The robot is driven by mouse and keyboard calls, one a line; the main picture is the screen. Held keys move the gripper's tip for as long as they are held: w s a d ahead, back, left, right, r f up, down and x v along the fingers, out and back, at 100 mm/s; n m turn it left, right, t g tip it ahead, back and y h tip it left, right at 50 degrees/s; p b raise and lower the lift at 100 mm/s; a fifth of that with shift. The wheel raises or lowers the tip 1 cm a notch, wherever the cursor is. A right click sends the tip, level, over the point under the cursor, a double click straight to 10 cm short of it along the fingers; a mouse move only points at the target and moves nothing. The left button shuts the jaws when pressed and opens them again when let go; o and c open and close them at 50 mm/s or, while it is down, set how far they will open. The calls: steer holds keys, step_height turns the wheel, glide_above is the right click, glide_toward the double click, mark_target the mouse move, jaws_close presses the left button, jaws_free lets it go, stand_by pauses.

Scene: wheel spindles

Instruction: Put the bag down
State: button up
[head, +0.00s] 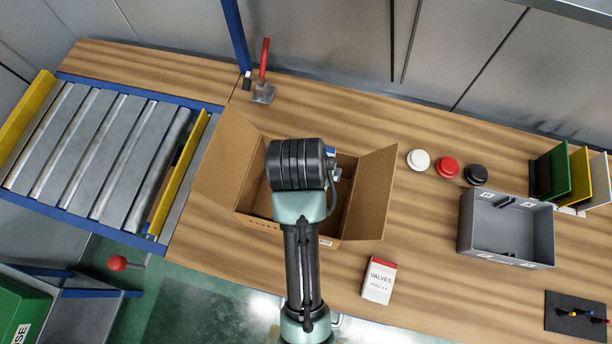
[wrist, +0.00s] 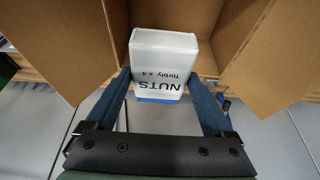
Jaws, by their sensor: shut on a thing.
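My gripper (wrist: 160,84) is shut on a white bag (wrist: 165,45) with a blue band, printed NUTS. In the wrist view a blue finger presses on each side of it. An open cardboard box (head: 376,190) stands on the table in the head view, its flaps spread outward. My arm and wrist hang over the box and cover its middle. Brown box walls and flaps (wrist: 285,45) surround the bag's far end in the wrist view. The bag's height over the box floor cannot be told. In the head view my wrist mostly hides the gripper and bag.
A roller conveyor (head: 88,150) lies left of the box. A red-handled tool (head: 264,70) stands behind. Bare table lies between packet and bin.

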steer(key=f+b, duration=0.4)
steer(key=f, duration=0.7)
steer(key=f+b, duration=0.5)
steer(key=f, duration=0.6)
steer(key=shift+s+a, duration=0.1)
steer(key=shift+s, duration=0.1)
steer(key=shift+f, duration=0.1)
steer(key=o, duration=1.2)
